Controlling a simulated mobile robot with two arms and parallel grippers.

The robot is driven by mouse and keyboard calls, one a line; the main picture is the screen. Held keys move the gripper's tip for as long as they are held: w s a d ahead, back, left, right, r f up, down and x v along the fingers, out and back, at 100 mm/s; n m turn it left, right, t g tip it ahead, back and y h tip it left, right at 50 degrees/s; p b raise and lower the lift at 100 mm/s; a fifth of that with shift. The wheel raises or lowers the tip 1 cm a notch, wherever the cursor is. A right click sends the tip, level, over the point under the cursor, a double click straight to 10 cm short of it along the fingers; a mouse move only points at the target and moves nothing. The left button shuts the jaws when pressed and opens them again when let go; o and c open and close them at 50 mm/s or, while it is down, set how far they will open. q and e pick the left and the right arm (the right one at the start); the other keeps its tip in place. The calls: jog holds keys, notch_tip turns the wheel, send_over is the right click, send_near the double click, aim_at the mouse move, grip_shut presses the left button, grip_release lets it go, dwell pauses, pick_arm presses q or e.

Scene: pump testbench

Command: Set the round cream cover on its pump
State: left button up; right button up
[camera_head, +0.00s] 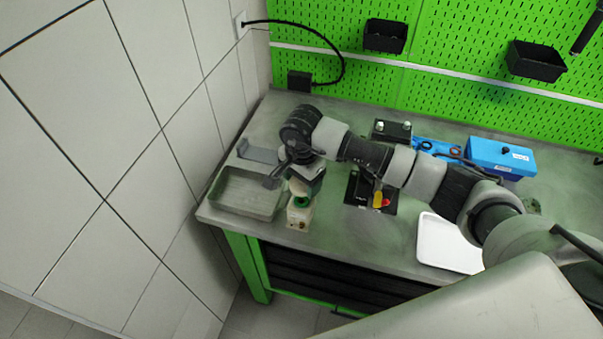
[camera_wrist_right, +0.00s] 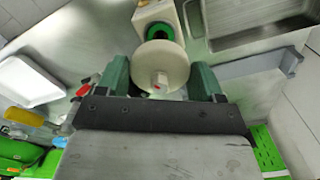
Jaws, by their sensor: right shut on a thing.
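The round cream cover (camera_wrist_right: 172,60) is a disc with a hexagonal knob in its middle. In the right wrist view it is between the green fingers of my right gripper (camera_wrist_right: 161,74), which is shut on it. The pump, a cream block (camera_wrist_right: 150,12) with a green ring (camera_wrist_right: 158,29), shows just beyond the cover, which hides part of the ring. I cannot tell whether cover and pump touch. In the head view my right gripper (camera_head: 302,186) is over the pump (camera_head: 299,215) near the bench's front edge, and the cover cannot be made out. My left gripper is not in view.
A grey metal tray (camera_head: 234,204) lies left of the pump, with a grey bracket (camera_head: 258,153) behind it. A black fixture with yellow and red handles (camera_head: 381,202) stands to the right. A white tray (camera_head: 447,245) and a blue box (camera_head: 500,153) are farther right.

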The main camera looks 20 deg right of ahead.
aim_at(301, 202)
jog(key=shift+f, duration=0.35)
notch_tip(301, 202, down, 2)
jog(key=shift+a+f+b, duration=0.1)
jog(key=shift+f+b, duration=0.1)
jog(key=shift+b, duration=0.55)
jog(key=shift+f+b, duration=0.4)
jog(key=shift+f, duration=0.45)
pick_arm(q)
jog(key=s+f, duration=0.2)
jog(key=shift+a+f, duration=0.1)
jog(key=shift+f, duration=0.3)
pick_arm(e)
jog(key=shift+f, duration=0.1)
pick_arm(q)
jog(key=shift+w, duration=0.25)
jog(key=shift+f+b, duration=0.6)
jog(key=shift+b, duration=0.05)
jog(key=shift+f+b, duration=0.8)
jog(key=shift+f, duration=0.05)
pick_arm(e)
jog(key=shift+f, duration=0.7)
jog(key=o, duration=1)
jog(key=shift+o, duration=0.2)
